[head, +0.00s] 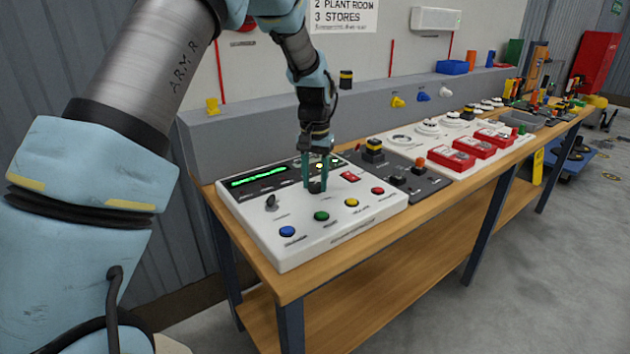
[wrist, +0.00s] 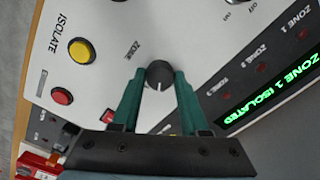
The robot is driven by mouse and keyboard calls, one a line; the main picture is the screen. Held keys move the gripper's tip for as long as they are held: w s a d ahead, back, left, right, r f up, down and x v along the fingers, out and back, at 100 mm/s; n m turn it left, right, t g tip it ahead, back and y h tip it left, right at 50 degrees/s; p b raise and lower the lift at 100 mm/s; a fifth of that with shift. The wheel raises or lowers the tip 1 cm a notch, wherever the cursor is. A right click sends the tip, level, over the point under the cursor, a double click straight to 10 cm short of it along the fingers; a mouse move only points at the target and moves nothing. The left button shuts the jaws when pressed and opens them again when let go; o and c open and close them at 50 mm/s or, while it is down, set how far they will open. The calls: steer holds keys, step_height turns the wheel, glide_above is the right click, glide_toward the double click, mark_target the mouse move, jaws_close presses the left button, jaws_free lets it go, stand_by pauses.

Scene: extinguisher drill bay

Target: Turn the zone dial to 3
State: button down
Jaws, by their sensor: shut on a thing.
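The zone dial (wrist: 159,73) is a round dark knob on the white panel, beside the word ZONE in the wrist view. A pale pointer line on it points down toward my gripper's palm in that view. My gripper (wrist: 160,82) is shut on the dial, with one green finger on each side. In the head view my gripper (head: 316,182) reaches down to the dial (head: 315,187) on the white control panel (head: 330,226). The lit display (wrist: 270,88) reads ZONE 1 ISOLATED in green. My fingers hide parts of the dial's surroundings.
A yellow button (wrist: 80,50) and a red button (wrist: 61,96) lie near the dial. A dark switch knob (head: 271,202) and blue (head: 287,231) and green (head: 321,216) buttons share the panel. Red boxes (head: 450,161) stand farther along the wooden bench (head: 400,212).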

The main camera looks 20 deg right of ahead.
mark_target(315, 184)
steer(key=m, duration=0.6)
steer(key=shift+m, duration=0.4)
stand_by(0.4)
steer(key=shift+c, duration=2.1)
jaws_free()
steer(key=shift+r, duration=0.15)
step_height(315, 184, up, 11)
steer(key=b, duration=0.2)
steer(key=shift+f, duration=0.2)
